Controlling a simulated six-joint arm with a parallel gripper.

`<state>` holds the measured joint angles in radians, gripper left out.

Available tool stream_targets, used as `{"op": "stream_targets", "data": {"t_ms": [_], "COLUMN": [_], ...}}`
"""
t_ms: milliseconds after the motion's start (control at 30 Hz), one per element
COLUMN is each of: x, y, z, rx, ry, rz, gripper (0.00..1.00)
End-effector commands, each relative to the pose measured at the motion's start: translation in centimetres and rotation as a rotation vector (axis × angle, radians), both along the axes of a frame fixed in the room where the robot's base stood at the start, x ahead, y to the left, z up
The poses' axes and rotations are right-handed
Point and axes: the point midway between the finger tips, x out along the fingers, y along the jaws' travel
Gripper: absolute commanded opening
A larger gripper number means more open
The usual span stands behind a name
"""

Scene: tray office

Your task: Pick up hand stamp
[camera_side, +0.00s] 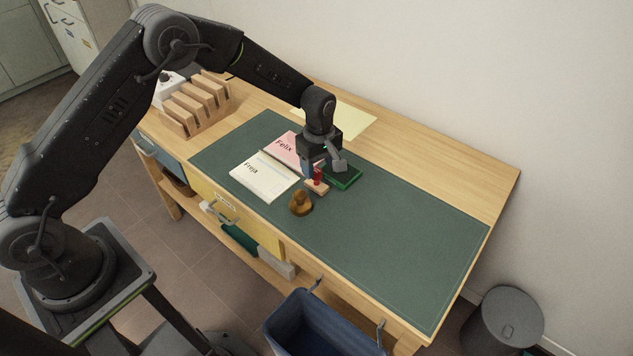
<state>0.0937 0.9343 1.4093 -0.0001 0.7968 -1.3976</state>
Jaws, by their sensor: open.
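A small hand stamp (317,186) with a red handle and a light wooden base stands on the green desk mat (400,235), near the middle of the desk. My gripper (323,170) points down right above it, with its fingers apart. The red handle shows between or just in front of the fingers; from this side I cannot tell which, or whether they touch it. A green flat pad (348,181) lies just right of the stamp, partly hidden by my gripper.
A brown rounded object (301,203) stands close in front of the stamp. A white "Freja" booklet (262,180) and a pink "Felix" one (286,147) lie to the left. A wooden rack (196,105) stands at the back left. The mat's right side is clear.

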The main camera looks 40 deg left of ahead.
Motion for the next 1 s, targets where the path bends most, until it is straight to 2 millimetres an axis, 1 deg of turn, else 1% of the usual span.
{"op": "stream_targets", "data": {"t_ms": [200,300,400,600,667,1000], "x": [-0.4,-0.4,-0.4,-0.3,-0.3,-0.3], "y": [0.4,0.3,0.3,0.3,0.3,0.3], "z": [-3.3,-4.4,-4.9,-4.9,-4.9,-4.8], "rx": [0.0,0.0,0.001,0.0,0.0,0.0], "ry": [0.004,0.003,0.002,0.001,0.001,0.001], "rz": [0.001,0.0,0.0,0.0,0.0,0.0], "gripper": [0.61,0.61,0.61,0.61,0.56,0.23]}}
